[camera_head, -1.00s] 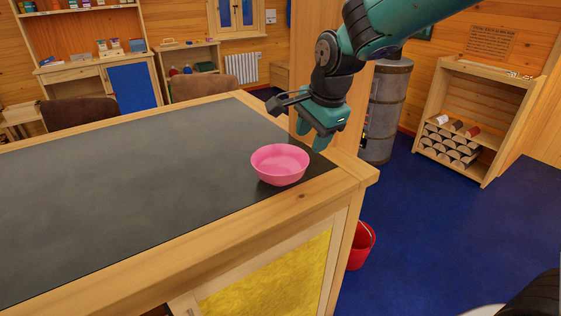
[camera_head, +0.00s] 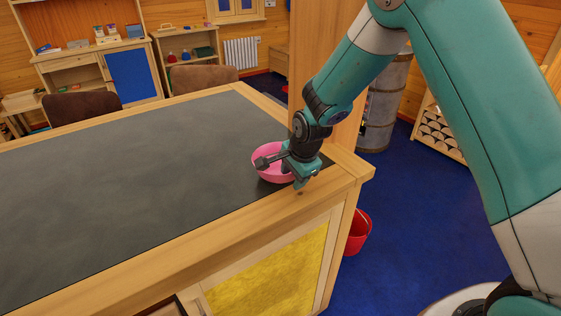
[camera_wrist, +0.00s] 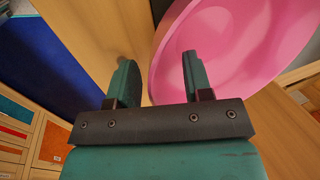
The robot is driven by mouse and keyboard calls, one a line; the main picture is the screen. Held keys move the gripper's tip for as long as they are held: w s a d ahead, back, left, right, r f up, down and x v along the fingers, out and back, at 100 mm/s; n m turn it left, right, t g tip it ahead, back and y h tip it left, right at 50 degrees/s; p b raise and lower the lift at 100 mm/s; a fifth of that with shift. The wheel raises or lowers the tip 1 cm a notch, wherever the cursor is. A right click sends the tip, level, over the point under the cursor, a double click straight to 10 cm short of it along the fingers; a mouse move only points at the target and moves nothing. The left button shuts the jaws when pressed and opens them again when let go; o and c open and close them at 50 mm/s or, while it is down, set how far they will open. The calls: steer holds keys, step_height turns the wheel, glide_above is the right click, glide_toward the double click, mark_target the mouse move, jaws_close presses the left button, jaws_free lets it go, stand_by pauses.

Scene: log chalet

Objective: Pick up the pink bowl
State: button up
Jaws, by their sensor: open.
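The pink bowl (camera_head: 262,165) sits upright on the dark table top near its right corner. My gripper (camera_head: 295,178) is at the bowl's right side and hides part of it. In the wrist view the bowl (camera_wrist: 235,50) fills the upper right. My gripper (camera_wrist: 156,60) is open there, with one finger in front of the bowl and the other outside its rim over the wooden edge. The rim shows between the fingers. I cannot tell whether either finger touches the bowl.
The table (camera_head: 130,190) has a wooden border and is otherwise clear. A wooden post rises behind its right corner. A red bucket (camera_head: 357,235) stands on the blue floor beside the table. Two brown chairs (camera_head: 82,106) are at the far side.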

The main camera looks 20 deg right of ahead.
steer(key=shift+f, duration=0.15)
jaws_close()
stand_by(0.4)
